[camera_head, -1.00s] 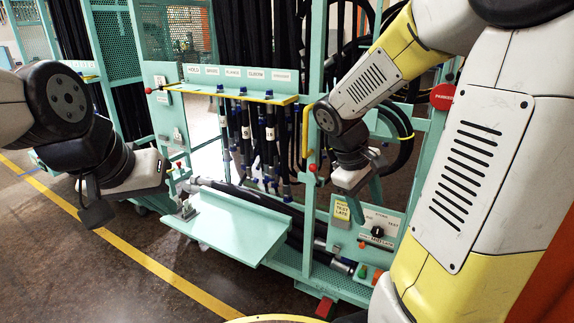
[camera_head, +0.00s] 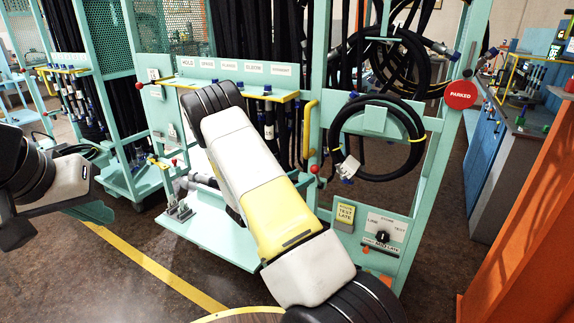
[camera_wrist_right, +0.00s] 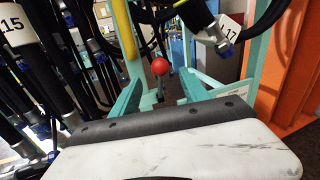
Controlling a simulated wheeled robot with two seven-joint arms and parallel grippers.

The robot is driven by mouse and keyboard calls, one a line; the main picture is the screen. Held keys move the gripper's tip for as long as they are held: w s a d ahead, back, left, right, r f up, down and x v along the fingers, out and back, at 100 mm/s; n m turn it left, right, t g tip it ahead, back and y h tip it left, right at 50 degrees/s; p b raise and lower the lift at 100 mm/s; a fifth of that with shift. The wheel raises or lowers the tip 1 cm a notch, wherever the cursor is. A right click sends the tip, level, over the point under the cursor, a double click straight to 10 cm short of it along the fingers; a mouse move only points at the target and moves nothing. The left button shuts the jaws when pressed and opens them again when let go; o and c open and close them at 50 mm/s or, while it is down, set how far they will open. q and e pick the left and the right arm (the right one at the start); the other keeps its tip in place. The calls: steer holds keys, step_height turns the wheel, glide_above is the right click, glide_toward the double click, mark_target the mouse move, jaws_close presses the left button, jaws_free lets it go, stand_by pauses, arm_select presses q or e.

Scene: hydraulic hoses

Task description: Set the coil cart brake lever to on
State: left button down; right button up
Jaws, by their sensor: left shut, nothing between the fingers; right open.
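A lever with a red ball knob (camera_head: 314,169) stands at the teal cart's front, beside a yellow handle. I cannot read any on/off mark for it. In the right wrist view the red knob (camera_wrist_right: 160,66) shows upright on a thin stem. My right gripper (camera_wrist_right: 166,86) is open, its teal fingers on either side of the knob's line of sight; the knob looks beyond them, and contact cannot be told. My left gripper (camera_head: 98,212) is shut and empty at the far left, away from this lever.
A black hose coil (camera_head: 333,135) hangs right of the lever; its tagged end (camera_wrist_right: 222,40) is close by. Hanging hoses (camera_wrist_right: 40,95) crowd the left. A red PARKED disc (camera_head: 460,95), a test panel (camera_head: 385,228) and a teal shelf (camera_head: 205,232) are also here. Floor at lower left is clear.

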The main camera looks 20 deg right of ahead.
mark_target(314, 170)
steer(key=x, duration=0.7)
steer(key=shift+w+d, duration=0.2)
steer(key=shift+d, duration=0.1)
jaws_close()
stand_by(1.1)
